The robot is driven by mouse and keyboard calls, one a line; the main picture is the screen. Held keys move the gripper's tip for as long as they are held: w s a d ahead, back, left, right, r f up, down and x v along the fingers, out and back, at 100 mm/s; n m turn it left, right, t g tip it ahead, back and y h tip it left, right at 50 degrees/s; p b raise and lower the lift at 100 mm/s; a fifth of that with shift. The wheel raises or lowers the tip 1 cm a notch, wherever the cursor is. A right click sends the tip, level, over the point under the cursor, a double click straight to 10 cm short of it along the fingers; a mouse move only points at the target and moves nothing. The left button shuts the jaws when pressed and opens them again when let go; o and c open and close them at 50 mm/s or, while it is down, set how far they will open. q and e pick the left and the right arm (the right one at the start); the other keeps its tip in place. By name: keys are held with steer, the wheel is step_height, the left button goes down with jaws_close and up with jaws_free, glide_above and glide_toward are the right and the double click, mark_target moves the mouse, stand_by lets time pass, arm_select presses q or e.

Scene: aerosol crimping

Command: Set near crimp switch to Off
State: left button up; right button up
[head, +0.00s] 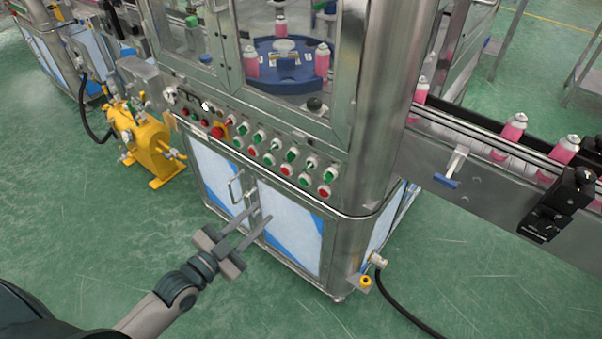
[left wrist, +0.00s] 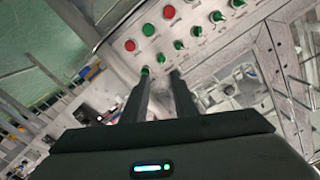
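The machine's control panel (head: 262,151) carries rows of green rotary switches (head: 291,156) and red and green buttons. Their labels are too small to read, so I cannot tell which one is the near crimp switch or how it is set. My left gripper (head: 264,213) is open and empty, below the panel and in front of the cabinet doors. In the left wrist view, the two fingers (left wrist: 161,73) point toward the panel with a gap between them. A green knob (left wrist: 145,71) shows beside the left fingertip there, with more green switches (left wrist: 179,45) beyond. My right gripper is not in view.
A red mushroom button (head: 218,132) sits at the panel's left. Cabinet doors (head: 290,232) with a handle lie below the panel. A yellow pump unit (head: 145,143) stands at left. A conveyor (head: 465,143) with pink cans runs right. Green floor in front is clear.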

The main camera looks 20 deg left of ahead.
mark_target(306, 169)
arm_select(q)
steer(key=shift+d+r, duration=0.1)
steer(key=shift+r, duration=0.35)
